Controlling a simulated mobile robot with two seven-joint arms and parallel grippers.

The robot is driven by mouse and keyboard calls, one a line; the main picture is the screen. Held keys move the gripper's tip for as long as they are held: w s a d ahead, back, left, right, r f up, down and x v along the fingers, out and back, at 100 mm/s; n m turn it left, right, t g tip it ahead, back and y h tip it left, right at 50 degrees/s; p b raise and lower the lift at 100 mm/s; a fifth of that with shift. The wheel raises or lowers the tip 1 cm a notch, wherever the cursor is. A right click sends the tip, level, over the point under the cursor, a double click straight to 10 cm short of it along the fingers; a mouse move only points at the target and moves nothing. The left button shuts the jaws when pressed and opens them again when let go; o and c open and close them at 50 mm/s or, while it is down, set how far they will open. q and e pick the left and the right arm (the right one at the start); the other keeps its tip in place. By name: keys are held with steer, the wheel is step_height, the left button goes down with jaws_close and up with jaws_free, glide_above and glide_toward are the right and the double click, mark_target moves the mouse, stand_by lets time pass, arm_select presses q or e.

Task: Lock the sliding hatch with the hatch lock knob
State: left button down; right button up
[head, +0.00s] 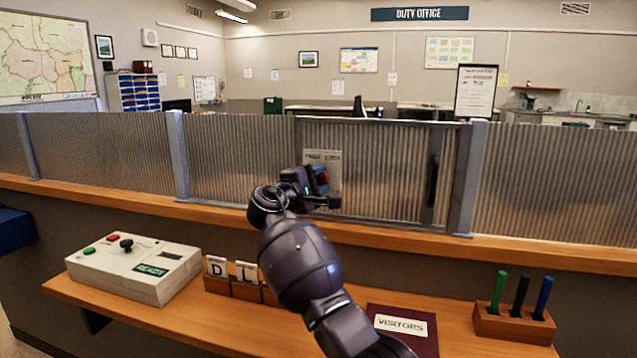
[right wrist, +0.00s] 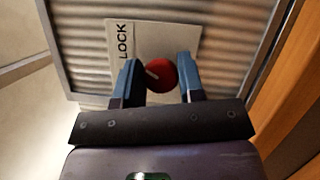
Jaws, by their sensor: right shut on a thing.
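The sliding hatch (head: 385,170) is a ribbed translucent panel in a grey frame above the wooden counter, with a dark vertical handle (head: 433,181) at its right side. The hatch lock knob (right wrist: 163,75) is round and red with a pale mark, on a plate (right wrist: 128,38) that reads LOCK. In the head view my right gripper (head: 325,185) is at this plate and mostly hides the knob. In the right wrist view the two blue-grey fingers of my right gripper (right wrist: 161,82) stand on either side of the knob, shut on it. My left gripper is not in view.
On the lower shelf are a white control box (head: 140,270) with buttons, letter blocks (head: 217,268), a dark red VISITORS book (head: 402,325) and a wooden holder (head: 515,325) with green, black and blue pens. A wooden ledge runs along the partition.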

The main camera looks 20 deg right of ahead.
steer(key=shift+f+m+g+y, duration=0.1)
steer(key=shift+m+g+y, duration=0.3)
steer(key=shift+m, duration=0.8)
steer(key=o, duration=0.9)
steer(key=v, duration=1)
steer(key=shift+s+a, duration=0.25)
steer(key=shift+a, duration=0.05)
